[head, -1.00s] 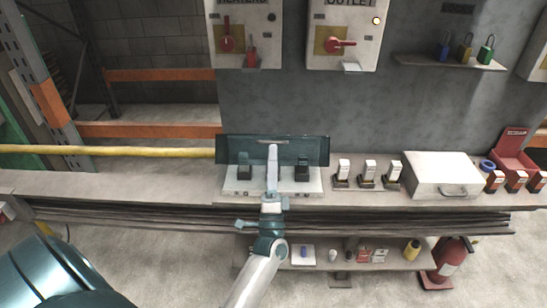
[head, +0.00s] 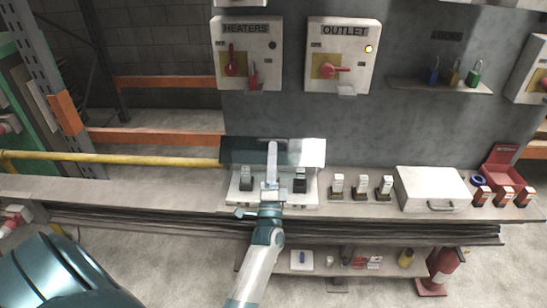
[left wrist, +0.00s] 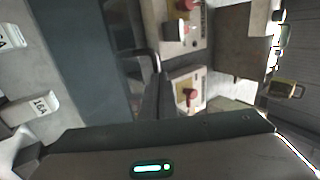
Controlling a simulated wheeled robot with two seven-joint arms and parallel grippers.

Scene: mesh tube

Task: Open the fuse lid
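The fuse lid (head: 237,151) is a dark teal, see-through panel above the pale fuse base (head: 234,199) on the shelf. It stands raised, with two dark fuse holders (head: 247,182) uncovered in front of it. My left gripper (head: 271,150) reaches up from below over the base, in front of the middle of the lid. It hides part of the lid. My right gripper is out of view.
Three spare fuses (head: 361,187) and a white case (head: 430,188) stand right of the base on the shelf (head: 130,191). Switch boxes marked HEATERS (head: 247,55) and OUTLET (head: 342,57) hang above. A yellow pipe (head: 110,159) runs left. The shelf left of the base is clear.

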